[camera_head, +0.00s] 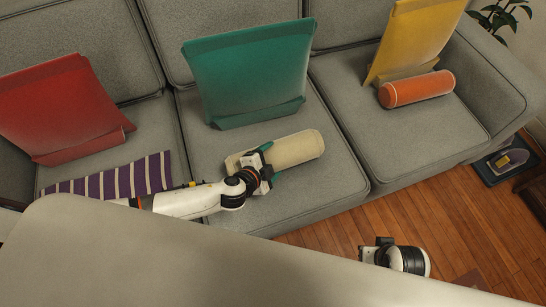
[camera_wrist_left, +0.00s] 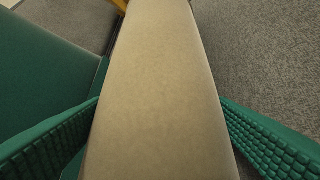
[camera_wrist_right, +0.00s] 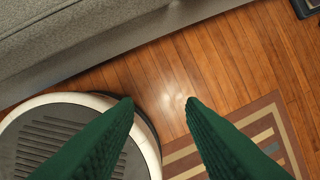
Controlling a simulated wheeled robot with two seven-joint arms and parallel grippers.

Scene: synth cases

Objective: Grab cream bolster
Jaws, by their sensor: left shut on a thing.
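The cream bolster (camera_head: 296,149) lies on the middle seat of the grey sofa, in front of the teal cushion. My left gripper (camera_head: 262,163) is around its left part, with one green finger on each side. In the left wrist view the bolster (camera_wrist_left: 155,90) fills the middle between the two green fingers, which press against its sides. My right gripper (camera_wrist_right: 160,103) is apart from the bolster, over the wooden floor, with its fingers spread and nothing between them. In the head view only part of the right wrist shows, at the lower right.
A teal cushion (camera_head: 250,70), a red cushion (camera_head: 58,105) and a yellow cushion (camera_head: 415,38) lean on the backrest. An orange bolster (camera_head: 416,89) lies on the right seat. A purple striped textile (camera_head: 112,180) lies on the left seat. A rug (camera_wrist_right: 255,135) shows below my right gripper.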

